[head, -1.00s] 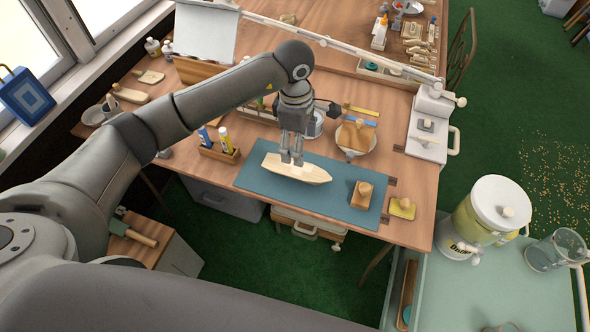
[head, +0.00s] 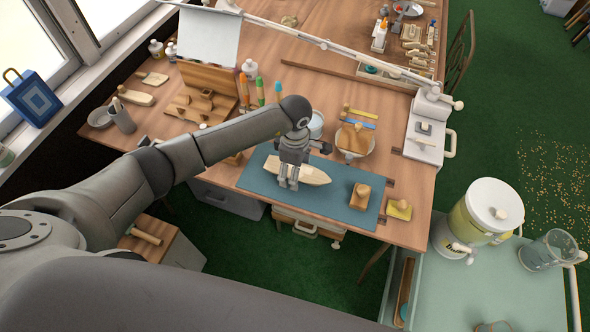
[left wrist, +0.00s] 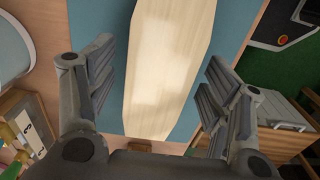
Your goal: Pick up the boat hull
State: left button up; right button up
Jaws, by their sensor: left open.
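The boat hull (head: 314,174) is a pale wooden piece, pointed at its right end. It lies on the blue-grey mat (head: 335,201) on the workbench. My left gripper (head: 288,186) points down over the hull's left half in the head view and hides part of it. In the left wrist view the hull (left wrist: 170,65) runs between the two open fingers of my left gripper (left wrist: 158,92), with a gap on each side. My right gripper is not in view.
A wooden block (head: 360,196) and a yellow pad with a wooden piece (head: 399,209) lie right of the hull. A bowl (head: 355,140) stands behind the mat. A drinks dispenser (head: 478,212) stands on the pale cart at the right.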

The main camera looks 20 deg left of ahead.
pick_arm(q)
jog(key=shift+c, duration=0.5)
jog(key=c, duration=1)
